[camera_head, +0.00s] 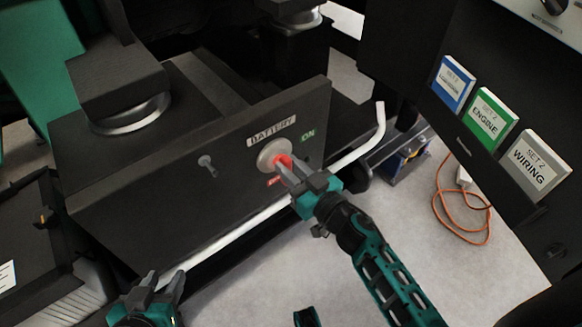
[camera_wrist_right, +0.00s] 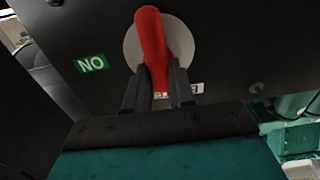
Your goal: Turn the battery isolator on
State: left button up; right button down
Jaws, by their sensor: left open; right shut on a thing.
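The battery isolator is a red handle (camera_head: 282,161) on a round silver plate (camera_head: 268,153), on a dark panel under a BATTERY label (camera_head: 271,131). My right gripper (camera_head: 284,167) is shut on the red handle. My left gripper (camera_head: 158,290) is open and empty at the lower left, near the white rail.
A white rail (camera_head: 225,238) runs along the panel's front. A small grey toggle (camera_head: 207,162) is left of the isolator. Blue (camera_head: 453,83), green (camera_head: 487,120) and grey (camera_head: 534,162) binders stand at the right. An orange cable (camera_head: 439,212) lies on the floor.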

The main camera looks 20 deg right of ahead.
jog(key=shift+n, duration=0.3)
jog(key=shift+a+n, duration=0.1)
jog(key=shift+n, duration=0.4)
jog(key=n, duration=0.5)
jog(key=n+b, duration=0.1)
jog(key=n, duration=1)
jog(key=shift+a+f+b, duration=0.25)
jog(key=shift+a+b, duration=0.1)
jog(key=shift+n, duration=0.3)
jog(key=c, duration=1)
grip_release()
jog(key=shift+f, duration=0.1)
jog(key=shift+o, duration=0.2)
